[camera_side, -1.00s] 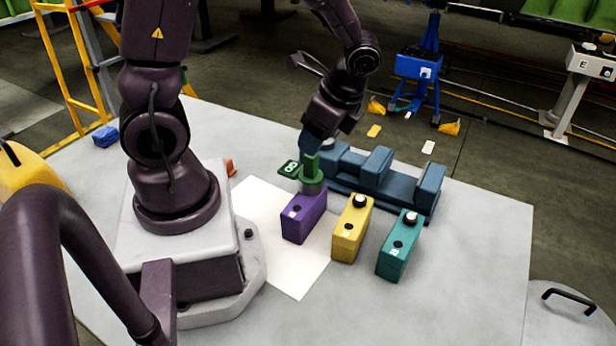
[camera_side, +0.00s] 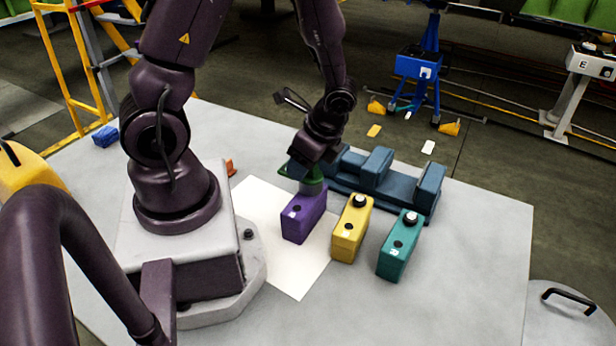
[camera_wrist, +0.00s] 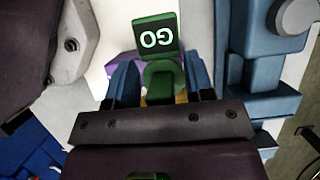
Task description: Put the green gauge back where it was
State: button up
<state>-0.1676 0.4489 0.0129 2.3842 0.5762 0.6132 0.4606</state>
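The green gauge (camera_side: 313,185) stands on top of the purple block (camera_side: 302,220), with its round grey-green lower part at the block's top. My gripper (camera_side: 303,174) has come down over the gauge from above. In the wrist view my gripper's blue fingers (camera_wrist: 162,83) stand on either side of the green grip, apart, with what looks like a gap at each side. The fingers' contact is hidden in the side view.
A yellow block (camera_side: 351,230) and a teal block (camera_side: 399,248), each with a black-and-white knob on top, stand right of the purple block. A blue jig (camera_side: 400,187) lies behind them. A white sheet (camera_side: 295,270) lies on the table. The table's front right is clear.

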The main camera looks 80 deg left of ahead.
jog(key=c, duration=0.6)
jog(key=shift+o, duration=0.2)
jog(key=shift+r, duration=0.15)
notch_tip(320, 180, up, 8)
jog(key=s+a+n, duration=0.2)
jog(key=a, duration=0.1)
jog(key=shift+s+a+f+n+h, duration=0.2)
jog(key=shift+s+f+n+h, duration=0.75)
jog(key=shift+f+n, duration=1.7)
jog(key=shift+s+a+f+n+h, duration=0.25)
jog(key=shift+s+f+n+h, duration=0.75)
jog(key=shift+f+n, duration=1.65)
jog(key=shift+s+a+f+n+h, duration=0.2)
jog(key=shift+s+f+n+h, duration=0.3)
jog(key=shift+f+n+h, duration=1.5)
